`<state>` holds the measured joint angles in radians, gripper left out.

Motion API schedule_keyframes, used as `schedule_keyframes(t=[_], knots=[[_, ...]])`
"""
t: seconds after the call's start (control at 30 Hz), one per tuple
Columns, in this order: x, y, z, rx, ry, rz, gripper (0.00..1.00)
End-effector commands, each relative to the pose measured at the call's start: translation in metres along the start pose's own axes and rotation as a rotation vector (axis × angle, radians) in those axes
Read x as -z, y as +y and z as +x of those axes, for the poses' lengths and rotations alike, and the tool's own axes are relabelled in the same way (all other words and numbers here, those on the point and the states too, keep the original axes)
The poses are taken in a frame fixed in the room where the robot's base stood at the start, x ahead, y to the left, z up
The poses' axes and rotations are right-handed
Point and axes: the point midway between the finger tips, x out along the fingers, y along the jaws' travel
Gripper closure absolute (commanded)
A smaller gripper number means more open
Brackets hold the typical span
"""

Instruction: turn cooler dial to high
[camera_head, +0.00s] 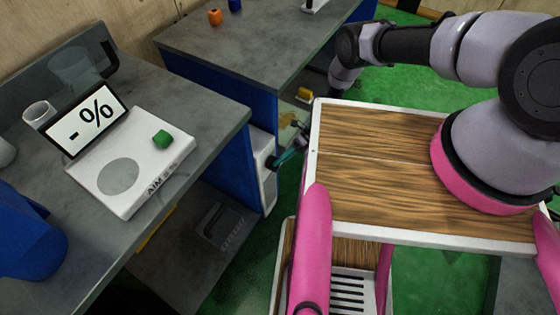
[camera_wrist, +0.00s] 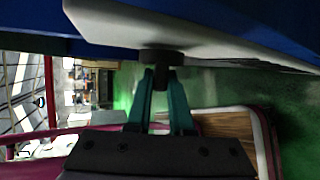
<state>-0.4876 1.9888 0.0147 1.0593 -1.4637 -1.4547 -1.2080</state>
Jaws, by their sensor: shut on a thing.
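The cooler (camera_head: 264,172) is a white unit on the side of the blue cabinet under the grey bench, left of centre in the head view. Its white panel also spans the top of the wrist view (camera_wrist: 210,40). The dial (camera_wrist: 161,58) is a small dark round knob on that panel. My gripper (camera_wrist: 162,72) has green fingers shut on the dial, one on each side. In the head view my gripper (camera_head: 284,157) reaches the cooler's front, where the dial is mostly hidden. The dial's markings and setting cannot be read.
Behind is another bench (camera_head: 240,50) with an orange object (camera_head: 215,17). Green floor (camera_head: 410,75) is open beyond.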

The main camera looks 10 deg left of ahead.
Motion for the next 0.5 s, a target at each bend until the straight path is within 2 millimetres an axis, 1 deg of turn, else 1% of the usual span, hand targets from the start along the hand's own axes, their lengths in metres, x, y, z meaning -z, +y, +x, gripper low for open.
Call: schedule_keyframes(t=[0.2, 0.5], knots=[[-0.0011, -0.0028, -0.0001, -0.060, -0.005, 0.026, 1.00], [-0.0015, -0.0023, 0.0003, -0.083, -0.003, 0.036, 1.00]])
